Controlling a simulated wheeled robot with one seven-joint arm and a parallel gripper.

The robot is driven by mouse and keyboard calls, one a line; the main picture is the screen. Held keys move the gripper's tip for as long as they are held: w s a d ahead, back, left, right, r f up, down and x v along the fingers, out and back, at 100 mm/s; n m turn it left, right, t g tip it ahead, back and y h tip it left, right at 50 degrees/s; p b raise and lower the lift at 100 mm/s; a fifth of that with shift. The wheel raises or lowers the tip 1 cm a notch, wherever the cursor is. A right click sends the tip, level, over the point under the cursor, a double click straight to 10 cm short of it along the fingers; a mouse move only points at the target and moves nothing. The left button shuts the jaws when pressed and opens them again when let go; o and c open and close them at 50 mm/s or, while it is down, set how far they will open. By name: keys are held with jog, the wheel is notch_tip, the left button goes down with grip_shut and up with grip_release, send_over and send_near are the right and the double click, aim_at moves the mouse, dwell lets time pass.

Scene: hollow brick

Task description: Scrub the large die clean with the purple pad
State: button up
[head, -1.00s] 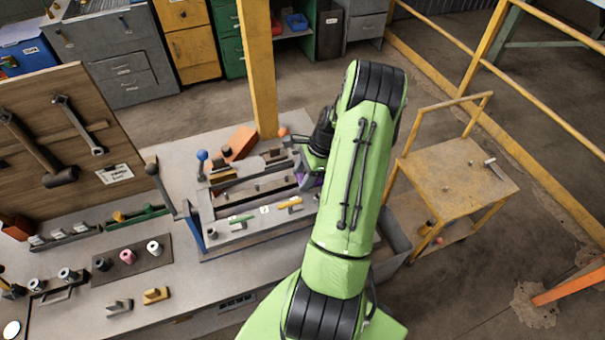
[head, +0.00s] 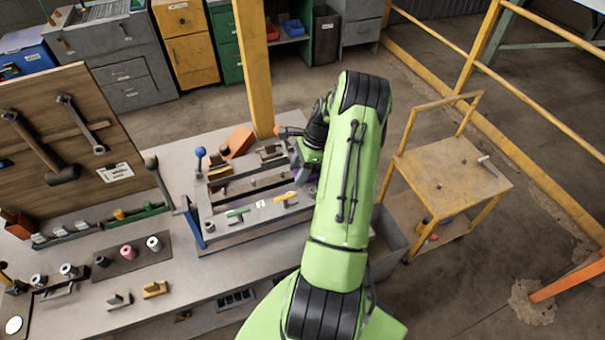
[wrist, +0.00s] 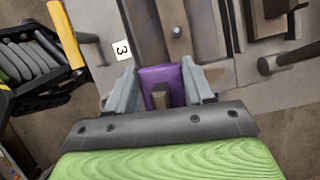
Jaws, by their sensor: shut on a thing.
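The purple pad (wrist: 163,76) sits between the two grey fingers of my gripper (wrist: 160,86), which is shut on it. In the head view a sliver of the pad (head: 304,178) shows beside my green arm. My gripper is at the right end of a long metal fixture (head: 208,228) on the bench. Flat grey metal (wrist: 150,30) with a bolt lies just beyond the pad in the wrist view. I cannot tell for sure which part is the large die, or whether the pad touches it. The pad's underside is hidden.
A yellow post (head: 254,70) stands close behind the fixture. A blue-knobbed lever (head: 200,153) rises at its left, and an orange block (head: 238,142) lies behind it. Small parts sit on the bench's left side. A yellow cart (head: 455,168) stands at the right.

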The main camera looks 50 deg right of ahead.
jog(key=shift+t+h, duration=0.3)
jog(key=shift+t, duration=0.1)
jog(key=w, duration=0.1)
jog(key=w+d+r, duration=0.1)
jog(key=w+d, duration=0.1)
jog(key=w, duration=0.1)
jog(key=shift+d+r, duration=0.25)
jog(key=shift+r, duration=0.15)
jog(key=shift+w+d, duration=0.25)
jog(key=shift+s+a, duration=0.9)
jog(key=shift+s, duration=0.05)
jog(key=shift+s+a+f+n, duration=0.2)
jog(key=shift+s+a+n, duration=0.1)
jog(key=shift+s, duration=0.05)
jog(key=shift+s+a+f, duration=0.2)
jog(key=shift+s+a, duration=0.1)
jog(key=shift+s, duration=0.3)
jog(key=shift+s+a+f, duration=0.15)
jog(key=shift+s+a, duration=0.15)
jog(key=shift+s, duration=0.7)
jog(key=shift+r, duration=2.95)
